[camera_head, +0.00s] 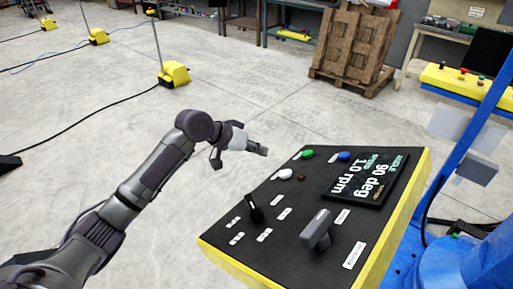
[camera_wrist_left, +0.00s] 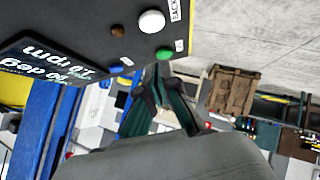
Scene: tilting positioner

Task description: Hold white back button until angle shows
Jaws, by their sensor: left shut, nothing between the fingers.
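The white back button (camera_head: 285,174) sits on the black control panel (camera_head: 285,235) near its far left edge. In the left wrist view the white button (camera_wrist_left: 152,21) has a "BACK" label beside it. The display (camera_head: 367,180) reads an angle of 90 deg and a speed of 1.0 rpm. My left gripper (camera_head: 264,152) is shut and empty, just beyond the panel's left edge in the head view, apart from the white button. In the left wrist view the shut fingertips (camera_wrist_left: 160,70) appear just below the green button. My right gripper is in neither view.
Beside the white button are a green button (camera_head: 307,154), a blue button (camera_head: 344,156) and a small brown button (camera_head: 301,177). A black knob (camera_head: 255,210) and a grey handle (camera_head: 317,230) rise from the panel. A blue frame (camera_head: 475,125) stands right. Left floor is mostly open.

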